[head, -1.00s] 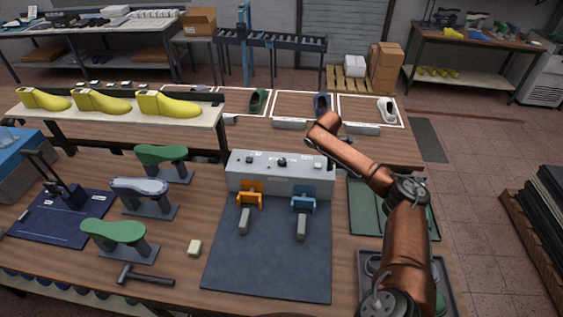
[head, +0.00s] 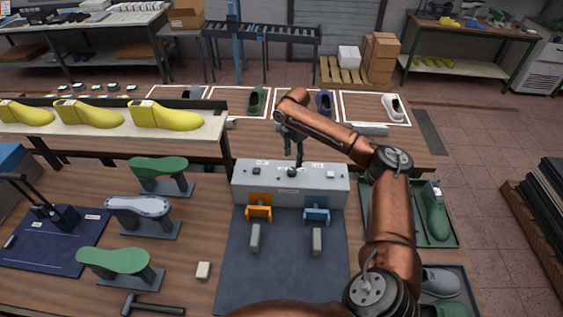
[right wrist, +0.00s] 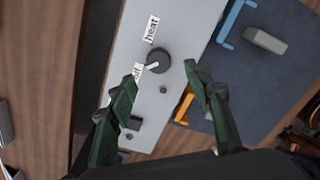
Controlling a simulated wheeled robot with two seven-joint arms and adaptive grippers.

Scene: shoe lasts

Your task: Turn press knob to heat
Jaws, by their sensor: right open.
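The press's grey control box (head: 290,188) stands at the back of the dark mat, with a round black knob (head: 291,171) on its top. In the right wrist view the knob (right wrist: 157,61) shows a light mark facing the "off" label (right wrist: 138,72); the "heat" label (right wrist: 151,29) is apart from that mark. My right gripper (head: 293,152) is above the box, fingers pointing down. In the right wrist view my open right gripper (right wrist: 165,83) has a green-black finger on each side, the knob between and beyond the tips. No contact is visible. My left gripper is out of view.
An orange clamp (head: 259,210) and a blue clamp (head: 317,213) sit at the box's front. Green and grey lasts on stands (head: 113,262) are at left. Yellow lasts (head: 165,115) line a shelf behind. A green tray (head: 405,230) is at right. The mat's front is clear.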

